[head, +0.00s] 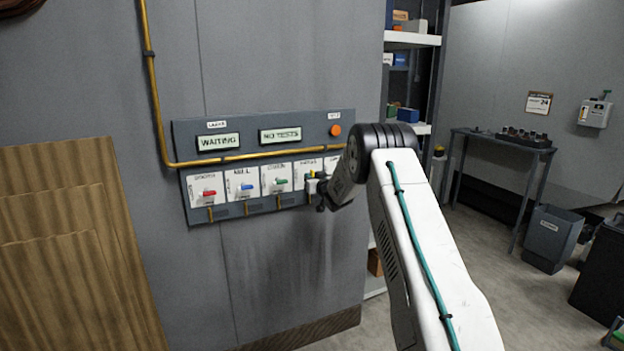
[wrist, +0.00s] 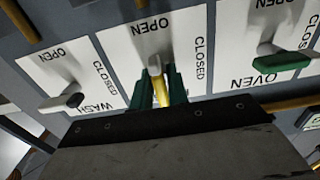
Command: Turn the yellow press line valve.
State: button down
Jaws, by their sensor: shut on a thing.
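The yellow valve handle (head: 311,174) is on the fourth plate from the left of the grey valve panel (head: 262,116). In the wrist view the yellow handle (wrist: 159,90) shows between my green fingers, on a white plate marked OPEN and CLOSED. My gripper (head: 317,188) reaches the panel from the right in the head view. In the wrist view my gripper (wrist: 161,94) is shut on the yellow handle, one finger on each side. The plate's lower part and its name are hidden behind my gripper.
Red (head: 209,193), blue (head: 246,187) and green (head: 282,181) valve handles sit left of the yellow one. A yellow pipe (head: 235,157) crosses the panel above the handles.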

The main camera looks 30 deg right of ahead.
jog(key=shift+f, duration=0.15)
jog(key=c, duration=1.5)
grip_release()
jog(key=s, duration=0.5)
jog(key=s+a, duration=0.1)
jog(key=s, duration=0.1)
jog(key=shift+s, duration=0.4)
